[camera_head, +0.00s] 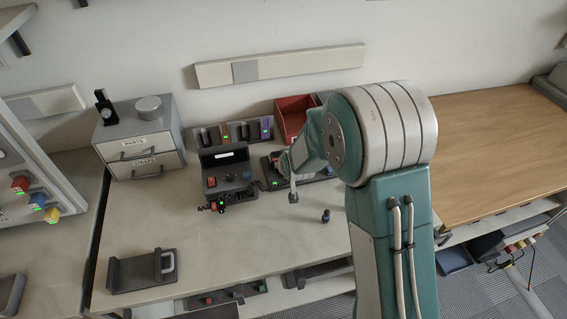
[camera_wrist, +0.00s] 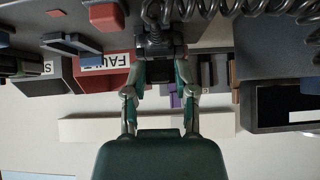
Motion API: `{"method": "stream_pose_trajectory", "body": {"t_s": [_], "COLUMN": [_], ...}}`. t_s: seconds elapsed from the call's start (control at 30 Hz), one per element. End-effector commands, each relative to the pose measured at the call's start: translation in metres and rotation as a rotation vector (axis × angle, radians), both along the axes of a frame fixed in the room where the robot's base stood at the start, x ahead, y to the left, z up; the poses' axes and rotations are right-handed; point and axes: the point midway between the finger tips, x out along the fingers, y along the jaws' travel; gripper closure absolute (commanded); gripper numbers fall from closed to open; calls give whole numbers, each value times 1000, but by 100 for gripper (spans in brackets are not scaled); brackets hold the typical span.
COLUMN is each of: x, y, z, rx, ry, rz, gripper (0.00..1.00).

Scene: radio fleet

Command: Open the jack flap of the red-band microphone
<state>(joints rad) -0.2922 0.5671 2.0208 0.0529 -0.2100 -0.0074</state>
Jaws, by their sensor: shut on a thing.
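In the wrist view my gripper (camera_wrist: 158,68) is shut on a small dark part (camera_wrist: 155,45) at the top centre. I cannot tell whether this part is a microphone body or its flap. Grey coiled cord (camera_wrist: 235,10) runs beside it at the top. No red band can be made out clearly on the held part. In the head view my arm covers most of the gripper, which is over the back middle of the bench. A dark cradle (camera_head: 273,183) with a green light lies just below and left of it.
A dark radio unit (camera_head: 223,170) stands left of the cradle. A red bin (camera_head: 293,116) stands behind, with a FAULT label in the wrist view (camera_wrist: 92,68). A drawer cabinet (camera_head: 140,138) is at back left. A small dark knob (camera_head: 326,215) stands at front. The bench's front middle is mostly clear.

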Motion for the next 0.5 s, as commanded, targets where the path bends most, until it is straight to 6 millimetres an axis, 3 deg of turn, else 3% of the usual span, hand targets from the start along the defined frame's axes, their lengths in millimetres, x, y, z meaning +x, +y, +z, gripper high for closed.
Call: {"method": "stream_pose_trajectory", "body": {"t_s": [0.47, 0.5], "x": [-4, -4], "y": [0, 0], "z": [-6, -6], "rx": [1, 1], "ry": [3, 3], "rz": [2, 2], "gripper": [100, 55]}}
